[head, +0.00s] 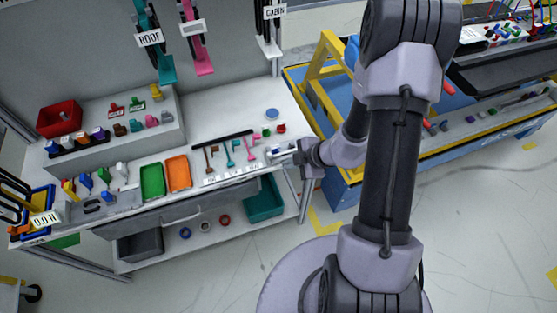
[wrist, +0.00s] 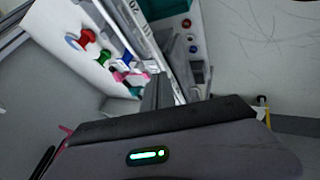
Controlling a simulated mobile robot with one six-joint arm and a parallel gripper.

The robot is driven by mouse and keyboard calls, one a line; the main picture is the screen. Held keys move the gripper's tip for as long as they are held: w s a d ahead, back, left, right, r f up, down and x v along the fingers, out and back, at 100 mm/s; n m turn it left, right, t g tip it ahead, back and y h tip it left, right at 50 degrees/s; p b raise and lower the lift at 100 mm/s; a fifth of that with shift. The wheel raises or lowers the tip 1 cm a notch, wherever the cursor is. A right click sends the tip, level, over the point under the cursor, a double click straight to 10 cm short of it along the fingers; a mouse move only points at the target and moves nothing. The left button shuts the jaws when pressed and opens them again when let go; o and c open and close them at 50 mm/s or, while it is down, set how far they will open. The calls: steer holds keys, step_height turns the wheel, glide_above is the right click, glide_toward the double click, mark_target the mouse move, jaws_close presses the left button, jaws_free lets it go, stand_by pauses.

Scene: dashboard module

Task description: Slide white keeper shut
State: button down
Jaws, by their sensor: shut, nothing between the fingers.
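My gripper (head: 282,155) is at the right end of the white worktable (head: 215,125), beside a row of small T-shaped pieces. In the wrist view my gripper's dark fingers (wrist: 158,90) are together with nothing between them, pointing along the table's front edge. The row holds a brown piece (head: 209,157), a teal piece (head: 230,151) and a pink piece (head: 250,147) behind a white label strip (head: 232,174). I cannot pick out the white keeper for certain; it may be at the row's right end, where my gripper covers the view. Whether it is open or shut cannot be told.
A green tray (head: 152,180) and an orange tray (head: 178,172) lie left of the row. A red bin (head: 60,117) stands on the raised step. A teal bin (head: 264,201) sits on the lower shelf. A yellow-framed blue station stands right.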

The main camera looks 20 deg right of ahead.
steer(key=p+v, duration=0.1)
steer(key=v, duration=0.3)
steer(key=shift+s, duration=0.15)
steer(key=s+a+r+n+y+b, duration=0.1)
steer(key=a+r+n+b, duration=0.2)
steer(key=a+r+n, duration=0.65)
steer(key=s+a+r+n+b, duration=0.1)
steer(key=a+r+n+b, duration=0.2)
steer(key=n, duration=1.2)
steer(key=s+r+n+h+b, duration=0.2)
steer(key=s+n, duration=0.4)
steer(key=n, duration=0.7)
steer(key=s+d+r+n+h+b, duration=0.1)
steer(key=s+r+n, duration=0.4)
steer(key=n, duration=0.8)
steer(key=shift+s+d+r+h+b, duration=0.35)
steer(key=shift+s+b, duration=0.25)
steer(key=shift+s, duration=0.4)
